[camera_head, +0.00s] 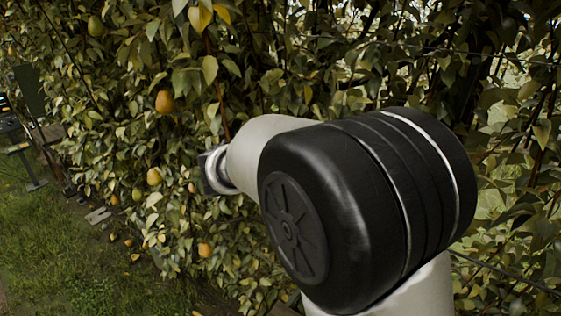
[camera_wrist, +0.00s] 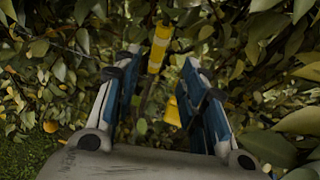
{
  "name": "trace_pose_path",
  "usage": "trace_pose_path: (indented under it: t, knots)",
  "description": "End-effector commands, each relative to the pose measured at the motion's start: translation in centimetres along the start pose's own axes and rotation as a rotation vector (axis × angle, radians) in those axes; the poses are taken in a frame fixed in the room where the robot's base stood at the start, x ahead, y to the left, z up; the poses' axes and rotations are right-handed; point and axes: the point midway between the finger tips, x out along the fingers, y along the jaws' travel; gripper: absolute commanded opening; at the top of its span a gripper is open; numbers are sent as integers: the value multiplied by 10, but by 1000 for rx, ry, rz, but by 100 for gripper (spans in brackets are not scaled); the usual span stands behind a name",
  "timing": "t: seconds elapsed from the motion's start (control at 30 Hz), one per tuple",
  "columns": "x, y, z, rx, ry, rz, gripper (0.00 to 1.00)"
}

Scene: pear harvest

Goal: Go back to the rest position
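My gripper (camera_wrist: 160,62) shows in the wrist view among the leaves, its two blue and white fingers spread apart. I see no pear between the fingers. A yellow piece with pale bands (camera_wrist: 158,50) shows between and beyond the fingertips, and a smaller yellow piece (camera_wrist: 173,112) shows beside the right finger. I cannot tell what either is. In the head view my arm reaches into the hedge of foliage, and the gripper is hidden behind it.
Pears hang in the foliage (camera_head: 250,75): an orange one (camera_head: 165,102), a greenish one (camera_head: 96,28), a yellow one (camera_head: 154,177) and a low orange one (camera_head: 205,250). Leaves and branches crowd close around my gripper.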

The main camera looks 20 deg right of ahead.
Motion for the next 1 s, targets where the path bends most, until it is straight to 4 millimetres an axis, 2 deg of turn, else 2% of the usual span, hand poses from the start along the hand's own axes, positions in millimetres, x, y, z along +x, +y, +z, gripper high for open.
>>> trace_pose_path:
  t: [0.33,0.47,0.57,0.7,0.8,0.87,1.0]
  knots:
    - [0,-2,-2,13,3,-3,39]
    - [-3,-27,-20,149,41,-36,39]
    - [-11,-66,-54,377,105,-94,39]
    - [-32,-124,-120,784,214,-207,39]
    - [-51,-158,-173,1074,290,-298,39]
    - [-63,-175,-207,1244,335,-357,39]
    - [-92,-203,-289,1634,442,-507,39]
